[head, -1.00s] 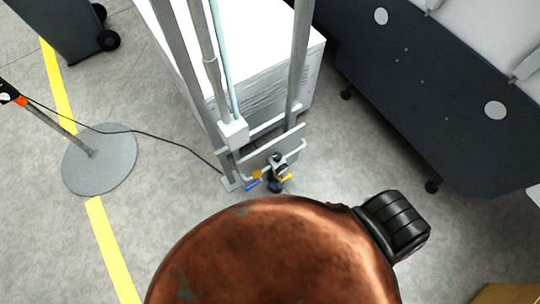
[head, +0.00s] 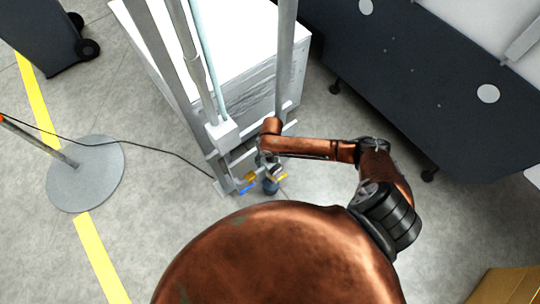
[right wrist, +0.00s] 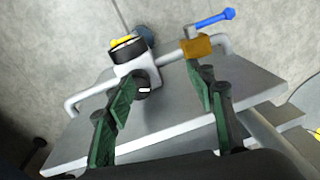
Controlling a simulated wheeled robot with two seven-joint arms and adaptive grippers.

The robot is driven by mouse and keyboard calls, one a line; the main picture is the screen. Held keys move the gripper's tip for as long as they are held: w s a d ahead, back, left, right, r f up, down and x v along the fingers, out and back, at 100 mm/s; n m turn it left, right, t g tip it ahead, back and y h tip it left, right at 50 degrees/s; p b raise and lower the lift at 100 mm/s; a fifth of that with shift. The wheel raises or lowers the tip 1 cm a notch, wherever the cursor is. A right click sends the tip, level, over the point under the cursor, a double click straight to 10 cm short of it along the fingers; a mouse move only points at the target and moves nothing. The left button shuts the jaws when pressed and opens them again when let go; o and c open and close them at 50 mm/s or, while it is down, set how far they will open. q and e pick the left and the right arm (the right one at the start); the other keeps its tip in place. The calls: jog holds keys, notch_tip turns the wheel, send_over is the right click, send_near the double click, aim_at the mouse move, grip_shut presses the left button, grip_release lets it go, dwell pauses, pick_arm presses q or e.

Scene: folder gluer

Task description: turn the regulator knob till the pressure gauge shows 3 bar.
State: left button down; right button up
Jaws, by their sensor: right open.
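The regulator (right wrist: 128,70) is a pale grey block on a pipe in the right wrist view. A dark round knob (right wrist: 148,84) with a white mark sits on its near side. The black-rimmed pressure gauge (right wrist: 126,50), with some yellow, is seen at a steep angle and its reading cannot be made out. My right gripper (right wrist: 163,72) is open. Its green-padded fingers stand on either side of the knob, the left one much closer; contact cannot be told. In the head view my right gripper (head: 266,158) is over the regulator, partly hiding it. My left gripper is not in view.
A brass valve (right wrist: 198,46) with a blue lever (right wrist: 214,18) sits on the same pipe beside the right finger. Upright posts and a white stack (head: 235,65) stand beyond; a dark machine (head: 410,80) is at the right.

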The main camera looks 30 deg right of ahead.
aim_at(270, 157)
jog(key=shift+m+h, duration=0.3)
jog(key=shift+m, duration=0.2)
jog(key=d, duration=0.1)
jog(key=w+d+r, duration=0.1)
jog(key=w+d, duration=0.1)
jog(key=shift+w+d+r, duration=0.2)
jog(key=shift+r, duration=0.1)
jog(key=shift+w+d, duration=0.15)
jog(key=shift+d, duration=0.2)
notch_tip(270, 157, down, 8)
jog(key=b, duration=0.3)
jog(key=shift+r, duration=0.25)
